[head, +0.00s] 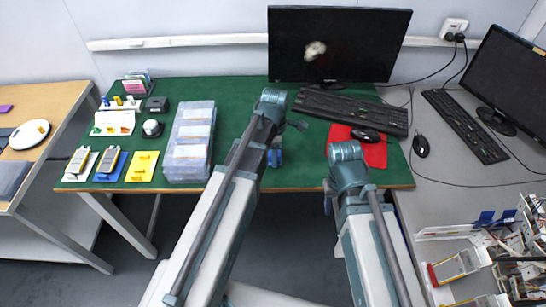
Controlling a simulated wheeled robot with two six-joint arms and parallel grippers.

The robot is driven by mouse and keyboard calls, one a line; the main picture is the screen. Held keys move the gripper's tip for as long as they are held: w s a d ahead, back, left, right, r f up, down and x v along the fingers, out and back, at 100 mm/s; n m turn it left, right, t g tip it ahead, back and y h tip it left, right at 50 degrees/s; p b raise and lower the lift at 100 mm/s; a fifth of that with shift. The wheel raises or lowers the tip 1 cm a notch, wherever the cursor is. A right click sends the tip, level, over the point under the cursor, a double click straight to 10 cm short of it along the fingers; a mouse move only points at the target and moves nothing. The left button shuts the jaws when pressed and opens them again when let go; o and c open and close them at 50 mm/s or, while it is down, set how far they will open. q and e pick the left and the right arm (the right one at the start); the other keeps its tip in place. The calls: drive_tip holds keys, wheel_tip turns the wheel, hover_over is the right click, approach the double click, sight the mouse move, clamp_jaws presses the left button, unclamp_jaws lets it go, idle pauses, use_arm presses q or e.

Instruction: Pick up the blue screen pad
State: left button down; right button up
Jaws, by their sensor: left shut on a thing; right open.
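A small blue pad (277,157) shows at my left gripper (275,148), just above or on the green mat near its front middle. My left gripper is shut on it, and the arm hides part of both. I cannot tell whether the pad touches the mat. My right gripper (329,198) is open and hangs near the front edge of the mat, below the red mouse pad, mostly hidden by its own wrist.
A monitor (340,40) with a pale smudge on its screen stands at the back. A keyboard (352,110) and red mouse pad (374,153) are on the right. A clear stacked case (190,140), a blue tray (103,176) and a yellow tray (142,172) are on the left.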

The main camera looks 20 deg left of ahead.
use_arm(q)
drive_tip(key=shift+r, duration=0.1)
wheel_tip(320, 180, up, 10)
drive_tip(key=p, duration=1)
drive_tip(key=c, duration=0.9)
unclamp_jaws()
drive_tip(key=c, duration=0.6)
